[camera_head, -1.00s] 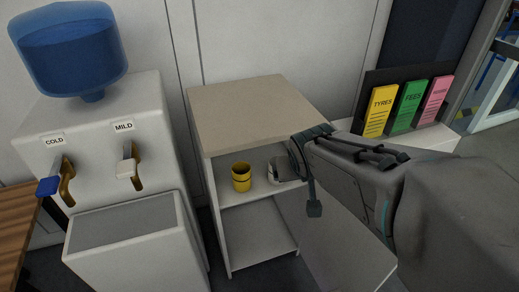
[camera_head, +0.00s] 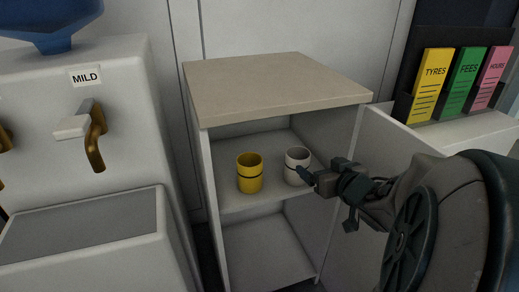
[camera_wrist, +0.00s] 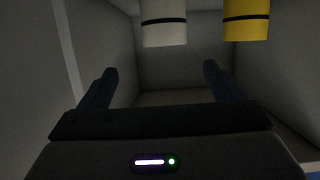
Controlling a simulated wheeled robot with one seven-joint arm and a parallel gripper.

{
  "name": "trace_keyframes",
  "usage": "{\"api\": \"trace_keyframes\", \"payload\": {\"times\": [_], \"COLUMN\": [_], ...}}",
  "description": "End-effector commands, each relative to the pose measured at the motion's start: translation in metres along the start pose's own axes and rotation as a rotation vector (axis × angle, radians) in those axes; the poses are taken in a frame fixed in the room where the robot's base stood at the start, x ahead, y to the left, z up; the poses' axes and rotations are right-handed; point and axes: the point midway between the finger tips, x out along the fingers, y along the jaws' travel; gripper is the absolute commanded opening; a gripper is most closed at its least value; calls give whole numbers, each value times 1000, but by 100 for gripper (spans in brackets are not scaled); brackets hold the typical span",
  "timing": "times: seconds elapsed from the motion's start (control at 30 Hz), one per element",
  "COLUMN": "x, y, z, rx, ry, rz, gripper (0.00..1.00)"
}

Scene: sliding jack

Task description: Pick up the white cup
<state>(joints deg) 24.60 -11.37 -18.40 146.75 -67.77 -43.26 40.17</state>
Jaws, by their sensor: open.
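The white cup (camera_head: 297,165) has a dark band and stands upright on the cabinet's upper shelf (camera_head: 272,198), to the right of a yellow cup (camera_head: 250,173). My gripper (camera_head: 305,174) reaches in from the right, and a fingertip overlaps the white cup's right side in the head view. Contact cannot be told. In the wrist view my gripper (camera_wrist: 160,80) is open with nothing between its fingers. The white cup (camera_wrist: 164,22) shows at the top, ahead and between the finger lines, cut by the frame. The yellow cup (camera_wrist: 246,20) is right of it there.
The small cabinet (camera_head: 275,85) has a beige top and close side walls around the shelf. Its open door (camera_head: 375,190) stands at the right. A water dispenser (camera_head: 85,130) is at the left. Yellow, green and pink folders (camera_head: 465,80) stand at the back right.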

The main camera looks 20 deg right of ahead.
Motion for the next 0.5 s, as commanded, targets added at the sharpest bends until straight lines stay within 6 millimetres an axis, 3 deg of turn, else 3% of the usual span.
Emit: {"api": "trace_keyframes", "payload": {"times": [0.5], "x": [38], "y": [-8], "z": [-2], "rx": [2], "ry": [4], "rz": [-30], "gripper": [87]}}
